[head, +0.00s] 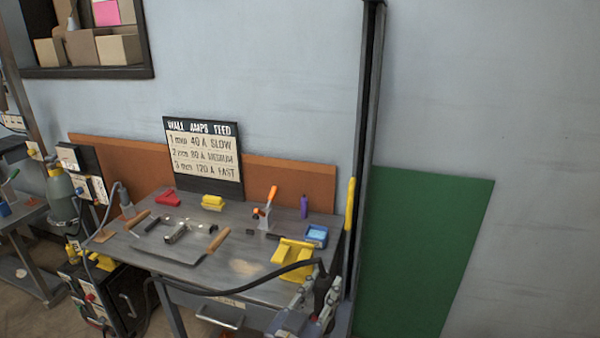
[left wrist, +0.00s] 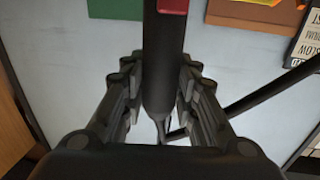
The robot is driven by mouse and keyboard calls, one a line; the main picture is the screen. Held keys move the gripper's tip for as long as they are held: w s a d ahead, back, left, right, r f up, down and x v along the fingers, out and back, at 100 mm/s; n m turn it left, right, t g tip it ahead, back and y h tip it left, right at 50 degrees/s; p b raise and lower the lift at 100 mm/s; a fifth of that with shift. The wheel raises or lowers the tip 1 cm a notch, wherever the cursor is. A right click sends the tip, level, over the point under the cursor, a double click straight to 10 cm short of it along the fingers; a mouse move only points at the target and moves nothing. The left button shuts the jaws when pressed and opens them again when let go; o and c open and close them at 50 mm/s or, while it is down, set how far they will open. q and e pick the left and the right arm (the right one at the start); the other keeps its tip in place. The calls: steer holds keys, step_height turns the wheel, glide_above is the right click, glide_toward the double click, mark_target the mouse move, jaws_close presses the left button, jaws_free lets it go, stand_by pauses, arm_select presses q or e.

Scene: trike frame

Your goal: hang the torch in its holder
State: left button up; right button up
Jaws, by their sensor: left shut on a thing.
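My left gripper (head: 312,308) is at the bottom of the head view, in front of the table's front right edge. It is shut on the torch (head: 321,287), a dark body with a black cable running from it across the table to the left. In the left wrist view the torch (left wrist: 162,70) is a dark cylinder between the two fingers, with a red part at the top of the picture. A yellow stand (head: 292,262) sits on the table's right part, just beyond the gripper. I cannot tell for sure which thing is the torch holder. My right gripper is not in view.
The metal table (head: 190,280) carries a metal plate with wooden handles, a yellow block (head: 213,202), a blue box (head: 316,236) and a purple bottle (head: 304,207). A dark post (head: 368,130) rises at its right, beside a green panel (head: 420,250). A sign (head: 204,158) stands behind.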

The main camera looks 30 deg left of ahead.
arm_select(q)
steer(key=w+a+r+n+g+y+p, duration=0.1)
steer(key=w+a+r+n+y+p, duration=0.45)
steer(key=w+a+r, duration=1.05)
arm_select(e)
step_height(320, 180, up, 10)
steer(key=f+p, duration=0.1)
steer(key=p, duration=0.2)
arm_select(q)
step_height(320, 180, down, 14)
steer(key=s+m+b, duration=0.1)
steer(key=b, duration=0.9)
steer(key=shift+a+b, duration=0.3)
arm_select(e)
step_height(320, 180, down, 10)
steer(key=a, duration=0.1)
arm_select(q)
steer(key=shift+s+m, duration=0.1)
steer(key=shift+m, duration=0.15)
steer(key=shift+f, duration=0.4)
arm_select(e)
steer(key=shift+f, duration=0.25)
